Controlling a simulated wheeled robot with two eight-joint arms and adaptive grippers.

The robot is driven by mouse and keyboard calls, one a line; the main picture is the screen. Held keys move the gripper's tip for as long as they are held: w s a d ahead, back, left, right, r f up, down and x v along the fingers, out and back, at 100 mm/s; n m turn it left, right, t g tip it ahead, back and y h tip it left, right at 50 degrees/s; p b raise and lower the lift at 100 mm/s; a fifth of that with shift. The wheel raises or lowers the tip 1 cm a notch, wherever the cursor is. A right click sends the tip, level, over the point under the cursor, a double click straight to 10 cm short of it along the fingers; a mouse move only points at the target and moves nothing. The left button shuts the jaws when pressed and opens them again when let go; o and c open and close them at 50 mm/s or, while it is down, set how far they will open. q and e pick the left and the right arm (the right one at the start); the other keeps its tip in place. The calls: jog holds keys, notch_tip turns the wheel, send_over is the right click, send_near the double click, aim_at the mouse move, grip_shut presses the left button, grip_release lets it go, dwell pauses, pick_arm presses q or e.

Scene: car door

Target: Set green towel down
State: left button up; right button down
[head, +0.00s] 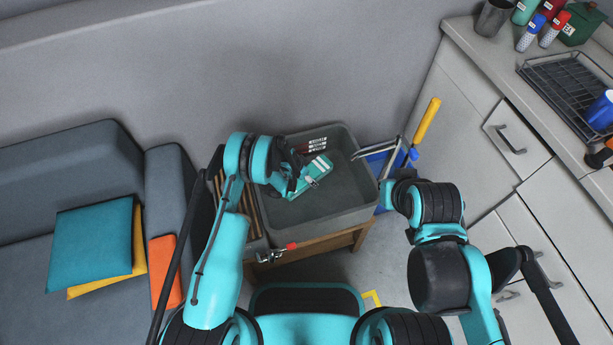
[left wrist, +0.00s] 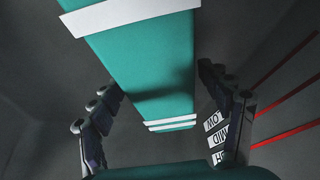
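The green towel (head: 312,178) with white stripes lies inside the grey bin (head: 352,205). My left gripper (head: 300,180) is down in the bin at the towel and partly covers it in the head view. In the left wrist view the towel (left wrist: 145,75) runs between the two spread fingers of my left gripper (left wrist: 160,120). A gap shows between the towel and each fingertip, so this gripper looks open. My right gripper (head: 392,185) is beside the bin's right side, and its fingers are too unclear to judge.
The bin stands on a wooden stand (head: 335,243). A blue container (head: 380,160) and a yellow handle (head: 427,120) are to its right. A counter (head: 475,45) with bottles and a dish rack (head: 565,85) is at right. A grey sofa (head: 80,165) with cushions is at left.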

pick_arm(q)
jog(key=p+v, duration=0.4)
jog(key=v, duration=0.7)
jog(key=shift+d+r, duration=0.15)
jog(key=s+a+r+n+t+y, duration=0.1)
jog(key=s+a+r, duration=0.1)
jog(key=r, duration=0.8)
jog(key=s+a+r+n, duration=0.1)
jog(key=a+r+n, duration=0.15)
jog(key=r, duration=0.65)
jog(key=s+a+r+n+t+y, duration=0.1)
jog(key=s+a+r, duration=0.15)
jog(key=r, duration=0.75)
jog(key=s+a+r+n, duration=0.1)
jog(key=s+a+r, duration=0.1)
jog(key=s, duration=0.5)
jog(key=s+a+r+n+t+y, duration=0.1)
jog(key=s+a+r+n, duration=0.1)
jog(key=s, duration=0.5)
jog(key=s+a+r+n+t, duration=0.1)
jog(key=s+a+r+n, duration=0.1)
jog(key=s+r, duration=0.4)
jog(key=shift+s+a+y, duration=0.3)
jog(key=shift+s+a, duration=0.25)
jog(key=shift+a, duration=0.1)
